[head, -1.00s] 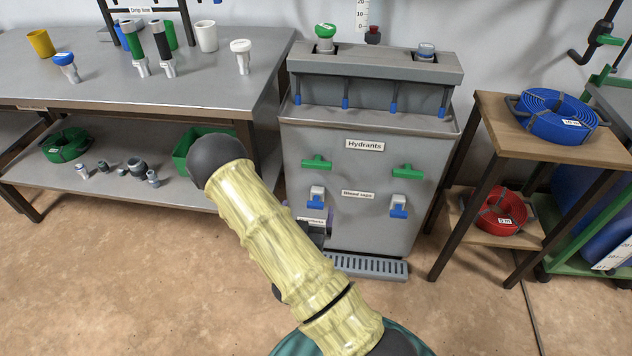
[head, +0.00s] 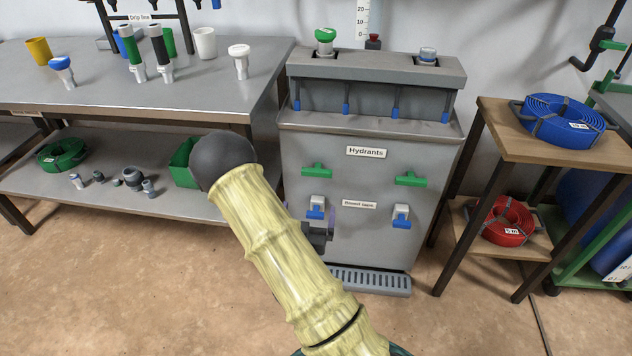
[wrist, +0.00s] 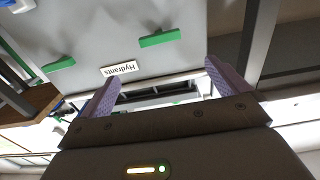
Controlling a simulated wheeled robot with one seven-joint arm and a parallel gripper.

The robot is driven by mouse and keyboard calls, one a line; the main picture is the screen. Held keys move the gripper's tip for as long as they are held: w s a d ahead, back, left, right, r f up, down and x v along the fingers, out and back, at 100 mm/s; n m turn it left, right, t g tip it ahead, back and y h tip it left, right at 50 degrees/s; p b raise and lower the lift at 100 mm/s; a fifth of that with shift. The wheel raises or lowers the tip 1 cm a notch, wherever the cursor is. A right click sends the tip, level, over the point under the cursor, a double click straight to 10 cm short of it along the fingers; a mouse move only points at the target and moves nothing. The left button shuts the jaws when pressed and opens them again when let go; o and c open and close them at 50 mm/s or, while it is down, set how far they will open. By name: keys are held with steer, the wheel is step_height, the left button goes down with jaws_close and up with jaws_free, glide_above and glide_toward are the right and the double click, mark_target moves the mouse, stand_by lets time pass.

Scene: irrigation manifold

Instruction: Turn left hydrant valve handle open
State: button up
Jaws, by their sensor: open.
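The left green hydrant handle (head: 317,170) is on the front of the grey hydrant cabinet (head: 375,250), its bar lying crosswise. A matching right green handle (head: 411,178) sits across from it. In the wrist view, which is upside down, the left handle (wrist: 160,38) is at upper middle and the right handle (wrist: 60,63) at upper left. My gripper (wrist: 160,72) is open and empty, its purple fingers spread. In the head view it is partly hidden behind my arm, low by the cabinet's left side, below the left handle and apart from it.
Below the handles are two white-and-blue taps (head: 316,207) (head: 401,216). A grey drip grate (head: 370,281) stands at the cabinet's foot. A metal workbench (head: 200,95) is at left, and a wooden stand (head: 490,145) with hose coils at right.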

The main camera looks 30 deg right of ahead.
mark_target(316, 173)
steer(key=b+x, duration=0.3)
steer(key=x, duration=1.2)
steer(key=shift+s, duration=0.1)
steer(key=shift+c, duration=0.2)
steer(key=c, duration=0.9)
steer(key=shift+o, duration=0.2)
